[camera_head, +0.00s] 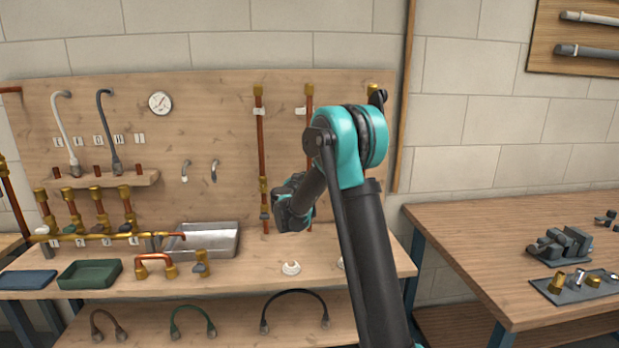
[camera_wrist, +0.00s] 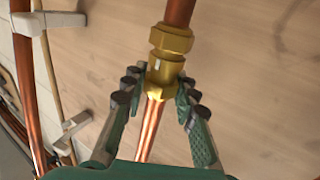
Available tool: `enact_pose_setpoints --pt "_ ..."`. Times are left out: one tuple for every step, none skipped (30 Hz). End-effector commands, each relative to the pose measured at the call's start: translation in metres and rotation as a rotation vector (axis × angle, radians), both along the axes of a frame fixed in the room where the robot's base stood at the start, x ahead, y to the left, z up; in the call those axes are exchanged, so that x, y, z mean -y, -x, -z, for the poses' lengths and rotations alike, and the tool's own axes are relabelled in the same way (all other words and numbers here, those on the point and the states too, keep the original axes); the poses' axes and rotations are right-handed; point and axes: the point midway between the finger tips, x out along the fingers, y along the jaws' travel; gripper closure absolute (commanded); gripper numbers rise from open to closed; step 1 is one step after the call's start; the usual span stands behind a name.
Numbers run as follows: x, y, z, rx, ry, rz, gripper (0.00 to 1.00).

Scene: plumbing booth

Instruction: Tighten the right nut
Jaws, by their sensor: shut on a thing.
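In the wrist view a brass fitting joins a copper pipe, with a larger brass nut (camera_wrist: 171,40) above and a smaller brass nut (camera_wrist: 160,88) below it. My gripper (camera_wrist: 160,92) has its two ribbed fingers on either side of the smaller nut and is shut on it. In the head view my gripper (camera_head: 290,207) is in front of the board, by the vertical copper pipes. My arm hides the gripped fitting there, so I cannot tell from that view which pipe it is on.
A left vertical pipe (camera_head: 261,150) and a middle pipe (camera_head: 309,95) run up the board (camera_head: 220,110). Another copper pipe (camera_wrist: 38,90) passes close to my gripper in the wrist view. A metal tray (camera_head: 212,242) and a white ring (camera_head: 291,268) are on the bench below.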

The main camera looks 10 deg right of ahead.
Motion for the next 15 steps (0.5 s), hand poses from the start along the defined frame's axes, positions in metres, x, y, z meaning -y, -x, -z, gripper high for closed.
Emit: enact_pose_setpoints --pt "-0.0036 -0.0014 0.0005 0.0 0.0 0.04 1.0" --pt "-0.0031 -0.0014 0.0005 0.0 0.0 0.068 1.0" --pt "-0.0025 -0.0013 0.0003 0.0 0.0 0.107 1.0" --pt "-0.0027 -0.0015 0.0004 0.0 0.0 0.135 1.0" --pt "-0.0027 -0.0014 0.0005 0.0 0.0 0.162 1.0" --pt "-0.0023 -0.0013 0.0004 0.0 0.0 0.198 1.0" --pt "-0.0019 -0.0015 0.0004 0.0 0.0 0.224 1.0" --pt "-0.0018 -0.0016 0.0004 0.0 0.0 0.25 1.0" --pt "-0.0014 -0.0011 0.0004 0.0 0.0 0.284 1.0" --pt "-0.0015 -0.0011 0.0005 0.0 0.0 0.307 1.0" --pt "-0.0015 -0.0014 0.0004 0.0 0.0 0.33 1.0" --pt "-0.0011 -0.001 0.0003 0.0 0.0 0.36 1.0" --pt "-0.0008 -0.001 0.0005 0.0 0.0 0.38 1.0" --pt "-0.0005 -0.0009 0.0005 0.0 0.0 0.401 1.0" --pt "-0.0003 -0.0008 0.0003 0.0 0.0 0.426 1.0"
